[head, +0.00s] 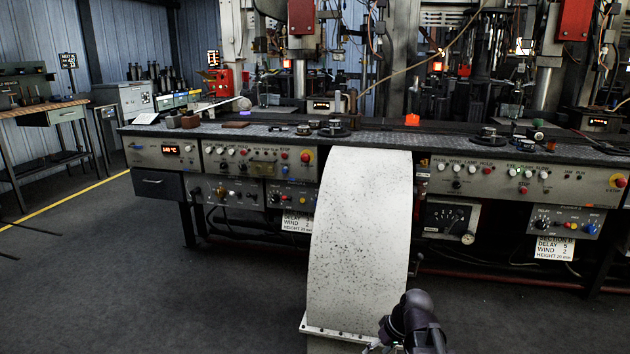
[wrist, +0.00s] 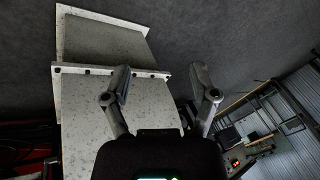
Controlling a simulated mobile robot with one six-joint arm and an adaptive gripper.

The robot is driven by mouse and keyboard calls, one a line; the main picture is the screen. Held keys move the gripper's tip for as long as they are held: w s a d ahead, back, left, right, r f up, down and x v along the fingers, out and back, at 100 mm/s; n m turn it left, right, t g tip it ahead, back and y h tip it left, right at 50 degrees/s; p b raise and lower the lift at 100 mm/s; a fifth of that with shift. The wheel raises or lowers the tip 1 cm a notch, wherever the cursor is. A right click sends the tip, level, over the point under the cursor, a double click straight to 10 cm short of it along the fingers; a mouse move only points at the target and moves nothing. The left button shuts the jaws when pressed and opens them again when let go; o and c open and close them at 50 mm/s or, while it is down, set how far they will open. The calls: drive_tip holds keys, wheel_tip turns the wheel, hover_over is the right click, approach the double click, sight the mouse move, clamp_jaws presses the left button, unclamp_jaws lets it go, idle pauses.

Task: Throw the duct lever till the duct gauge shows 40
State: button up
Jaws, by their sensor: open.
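My gripper (wrist: 161,76) is open in the wrist view, its two fingers apart with nothing between them. Below and beyond it lie the speckled pale chute and the dark floor. In the head view my dark wrist is at the bottom edge, in front of the chute's lower right corner; the fingers there are mostly cut off. I cannot make out a duct lever in either view.
The wide speckled chute (head: 362,230) curves from the bench front to near the floor; it also shows in the wrist view (wrist: 88,120). Control panels (head: 260,160) with knobs and buttons line the bench. Floor at left is open.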

drive_tip(key=s+m+g+h+p, duration=0.1)
drive_tip(key=s+m+h, duration=0.3)
drive_tip(key=s, duration=0.2)
wheel_tip(320, 180, up, 38)
drive_tip(key=p, duration=3.8)
drive_tip(key=shift+d+f, duration=0.2)
drive_tip(key=shift+d, duration=0.25)
drive_tip(key=shift+w, duration=0.1)
idle(0.8)
